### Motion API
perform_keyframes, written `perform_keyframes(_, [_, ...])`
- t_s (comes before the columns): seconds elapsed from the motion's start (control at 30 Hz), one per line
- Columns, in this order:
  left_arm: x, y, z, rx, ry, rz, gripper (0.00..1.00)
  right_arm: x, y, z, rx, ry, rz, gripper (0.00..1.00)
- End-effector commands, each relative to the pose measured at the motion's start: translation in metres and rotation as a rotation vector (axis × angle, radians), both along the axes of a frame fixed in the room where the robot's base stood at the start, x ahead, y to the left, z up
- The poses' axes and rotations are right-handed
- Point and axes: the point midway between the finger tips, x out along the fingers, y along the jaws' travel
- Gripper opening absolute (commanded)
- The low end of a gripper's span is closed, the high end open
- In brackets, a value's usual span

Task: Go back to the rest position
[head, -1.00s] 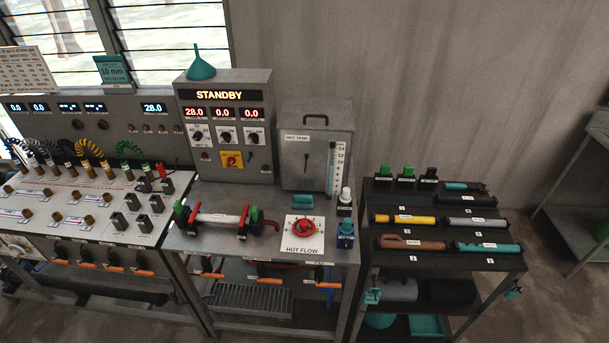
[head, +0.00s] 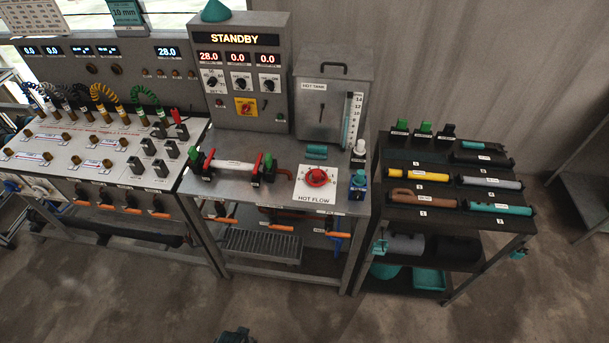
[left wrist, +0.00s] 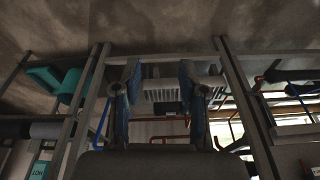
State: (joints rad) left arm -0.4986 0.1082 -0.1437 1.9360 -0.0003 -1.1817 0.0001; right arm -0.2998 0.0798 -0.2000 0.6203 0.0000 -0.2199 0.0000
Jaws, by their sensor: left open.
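My left gripper (left wrist: 160,82) shows in the left wrist view with its two fingers spread apart. Nothing is between them; the bench's lower frame and a grey slotted tray (left wrist: 172,92) show beyond. A small dark piece shows at the bottom edge of the head view, probably part of my own arm; I cannot tell which. My right gripper is in neither view.
The test bench (head: 215,187) with its STANDBY panel stands ahead, with the hose panel (head: 98,150) to its left. A dark shelf cart (head: 450,222) with colored tubes stands to the right. The floor in front is clear.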

Motion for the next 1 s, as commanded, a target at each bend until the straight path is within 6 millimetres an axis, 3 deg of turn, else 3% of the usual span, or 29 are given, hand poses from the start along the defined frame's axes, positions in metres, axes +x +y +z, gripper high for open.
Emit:
perform_keyframes(0.17, [-0.030,0.004,-0.098,0.005,0.051,-0.007,0.42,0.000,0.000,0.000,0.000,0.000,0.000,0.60])
perform_keyframes(0.3, [-0.079,0.011,-0.175,0.010,0.090,-0.017,0.42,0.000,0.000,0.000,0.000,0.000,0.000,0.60])
perform_keyframes(0.43, [-0.133,0.020,-0.224,0.015,0.122,-0.023,0.42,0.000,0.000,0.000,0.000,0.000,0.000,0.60])
perform_keyframes(0.6, [-0.187,0.030,-0.253,0.019,0.146,-0.031,0.42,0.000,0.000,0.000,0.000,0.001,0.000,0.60])
perform_keyframes(0.7, [-0.202,0.033,-0.259,0.019,0.151,-0.033,0.42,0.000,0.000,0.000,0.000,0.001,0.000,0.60])
perform_keyframes(1.0, [-0.206,0.034,-0.260,0.020,0.153,-0.034,0.42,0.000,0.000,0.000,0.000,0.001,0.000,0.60])
